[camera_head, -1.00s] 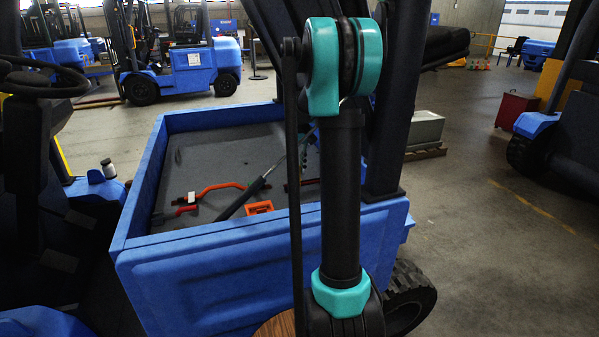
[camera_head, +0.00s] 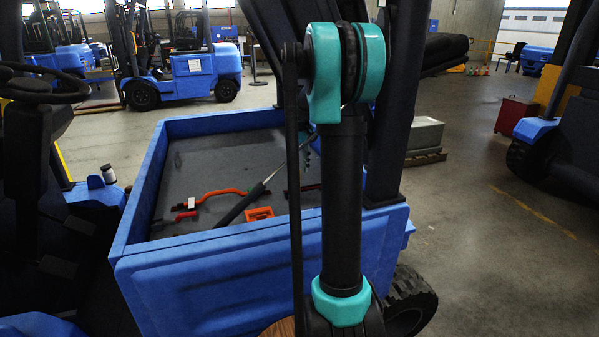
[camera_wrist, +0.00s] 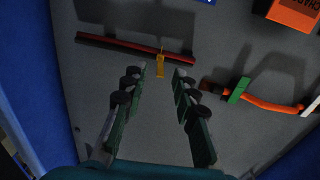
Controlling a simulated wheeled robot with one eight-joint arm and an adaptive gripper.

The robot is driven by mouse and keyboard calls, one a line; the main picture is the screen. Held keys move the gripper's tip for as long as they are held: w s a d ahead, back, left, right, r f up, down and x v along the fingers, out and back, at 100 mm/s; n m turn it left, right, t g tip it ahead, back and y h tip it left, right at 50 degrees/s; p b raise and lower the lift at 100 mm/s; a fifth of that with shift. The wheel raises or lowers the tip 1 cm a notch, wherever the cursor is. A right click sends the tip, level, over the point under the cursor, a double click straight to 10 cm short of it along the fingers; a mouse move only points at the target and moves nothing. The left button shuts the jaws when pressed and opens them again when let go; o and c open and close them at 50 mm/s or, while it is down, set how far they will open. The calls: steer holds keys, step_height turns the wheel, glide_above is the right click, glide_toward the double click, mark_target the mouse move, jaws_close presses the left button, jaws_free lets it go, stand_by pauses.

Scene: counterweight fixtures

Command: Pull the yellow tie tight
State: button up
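The yellow tie (camera_wrist: 160,67) is a small upright yellow strip in the wrist view. Its upper end is at a dark red bar (camera_wrist: 120,45) lying across the grey floor of a blue bin. My gripper (camera_wrist: 162,70) is open, with one finger to each side of the tie. Its fingertips appear near the tie, but I cannot tell their height above it. No contact shows. In the head view my arm hides the tie and most of the gripper. A short piece of the red bar (camera_head: 293,190) shows left of the arm.
The blue bin's front wall (camera_head: 210,275) stands before my arm. Inside lie an orange-red handle (camera_head: 222,192), an orange box (camera_head: 260,213) and a dark rod (camera_head: 240,207). A green band (camera_wrist: 238,90) is on an orange bar in the wrist view. Dark uprights (camera_head: 396,110) rise at the right.

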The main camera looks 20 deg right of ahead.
step_height(320, 180, up, 10)
steer(key=shift+f, duration=0.15)
steer(key=shift+s, duration=0.1)
stand_by(0.5)
